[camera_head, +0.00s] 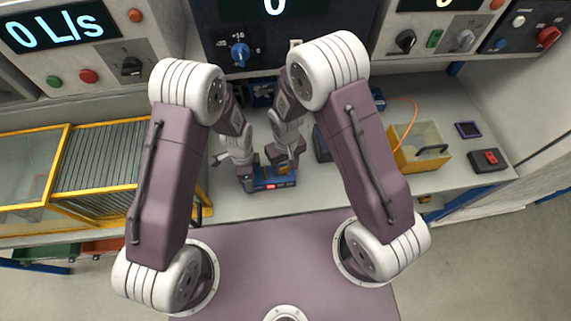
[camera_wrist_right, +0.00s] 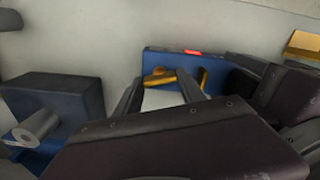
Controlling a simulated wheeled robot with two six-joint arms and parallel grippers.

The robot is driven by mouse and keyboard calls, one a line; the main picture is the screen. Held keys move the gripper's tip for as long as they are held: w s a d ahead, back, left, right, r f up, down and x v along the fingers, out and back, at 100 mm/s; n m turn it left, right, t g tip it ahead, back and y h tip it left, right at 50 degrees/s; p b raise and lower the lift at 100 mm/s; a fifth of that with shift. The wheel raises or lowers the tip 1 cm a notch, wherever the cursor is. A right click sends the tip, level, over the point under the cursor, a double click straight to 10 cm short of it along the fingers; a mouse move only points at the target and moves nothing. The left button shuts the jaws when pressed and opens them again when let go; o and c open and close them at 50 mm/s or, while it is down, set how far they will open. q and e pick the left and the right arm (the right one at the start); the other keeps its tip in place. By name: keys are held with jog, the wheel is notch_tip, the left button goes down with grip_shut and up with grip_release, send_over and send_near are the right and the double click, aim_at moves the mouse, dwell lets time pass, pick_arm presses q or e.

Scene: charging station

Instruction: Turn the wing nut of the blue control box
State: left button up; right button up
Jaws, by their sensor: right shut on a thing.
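The blue control box (camera_head: 272,184) lies on the grey bench at mid-picture, with a small red light on its front. It also shows in the right wrist view (camera_wrist_right: 222,72). Its yellow wing nut (camera_wrist_right: 160,80) sits between the dark fingers of my right gripper (camera_wrist_right: 160,93), which is shut on it; the fingers hide part of the nut. In the head view my right gripper (camera_head: 284,166) is over the box's right part. My left gripper (camera_head: 245,176) is at the box's left end; its fingertips are too small and covered to read.
A dark box (camera_head: 321,146) stands just right of the control box. Further right are a yellow-framed bin (camera_head: 421,150) and a black block with a red top part (camera_head: 487,160). A yellow-framed rack (camera_head: 98,155) is at left. Panels with knobs rise behind. Bare bench lies between.

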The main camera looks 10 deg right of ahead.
aim_at(286, 167)
jog(key=shift+m, duration=1)
jog(key=o, duration=1.4)
jog(key=shift+r, duration=0.1)
notch_tip(286, 167, up, 12)
jog(key=shift+f, duration=0.1)
